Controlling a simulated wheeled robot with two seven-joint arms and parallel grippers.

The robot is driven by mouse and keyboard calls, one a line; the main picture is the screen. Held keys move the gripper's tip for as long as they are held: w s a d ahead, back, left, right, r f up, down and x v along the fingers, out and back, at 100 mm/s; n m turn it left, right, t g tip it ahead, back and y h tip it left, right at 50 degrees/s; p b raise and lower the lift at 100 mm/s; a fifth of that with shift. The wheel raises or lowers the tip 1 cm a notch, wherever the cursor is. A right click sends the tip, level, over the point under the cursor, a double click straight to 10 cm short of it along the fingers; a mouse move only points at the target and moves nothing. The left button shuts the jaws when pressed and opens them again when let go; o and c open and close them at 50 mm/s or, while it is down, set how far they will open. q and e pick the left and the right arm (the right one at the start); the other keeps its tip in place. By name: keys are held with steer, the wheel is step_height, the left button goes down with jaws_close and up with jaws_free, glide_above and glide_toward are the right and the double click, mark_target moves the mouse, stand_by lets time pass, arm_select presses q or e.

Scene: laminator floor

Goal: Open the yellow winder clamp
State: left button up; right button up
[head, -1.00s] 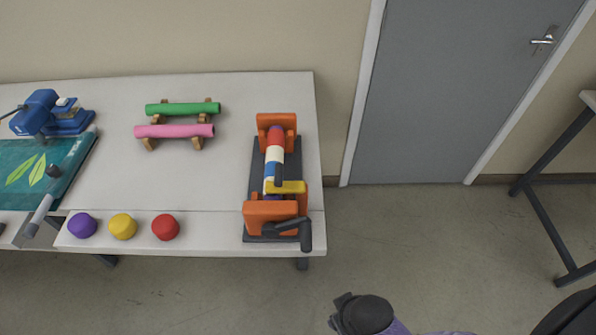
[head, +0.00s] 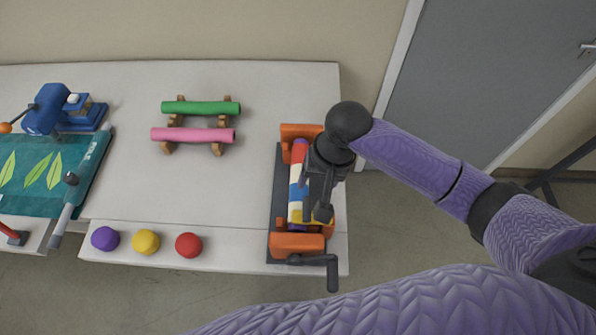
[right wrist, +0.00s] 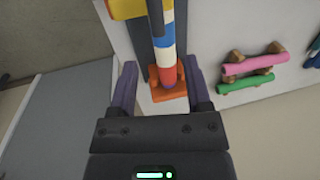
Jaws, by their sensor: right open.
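The winder has orange end brackets (head: 296,244) on a dark base and stands at the right end of the table. It carries a roll striped red, white and blue (head: 298,175). The yellow winder clamp (head: 328,223) crosses the roll near the front bracket, partly hidden by my gripper; it also shows at the top edge of the right wrist view (right wrist: 127,9), beside a dark handle (right wrist: 155,18). My right gripper (head: 315,214) is open above the winder. In the right wrist view its fingers (right wrist: 160,78) are spread with nothing between them in contact. My left gripper is out of view.
A dark crank (head: 331,272) sticks out at the winder's front. Purple, yellow and red (head: 189,245) pieces lie along the front edge. Green (head: 201,107) and pink (head: 193,135) rolls rest on wooden cradles. The table middle is clear.

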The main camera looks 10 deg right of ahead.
mark_target(309, 205)
steer(key=f, duration=0.1)
steer(key=s+f+b, duration=0.1)
steer(key=f, duration=0.2)
steer(key=shift+s+a+f+b, duration=0.15)
steer(key=shift+a+f+b, duration=0.1)
steer(key=shift+a+b, duration=0.1)
steer(key=f, duration=0.3)
steer(key=a+f+b, duration=0.1)
steer(key=shift+w+f, duration=0.25)
steer(key=shift+w, duration=0.05)
steer(key=shift+f, duration=0.2)
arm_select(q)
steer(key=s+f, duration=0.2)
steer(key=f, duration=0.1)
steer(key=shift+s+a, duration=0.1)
arm_select(e)
steer(key=shift+c, duration=0.2)
jaws_close()
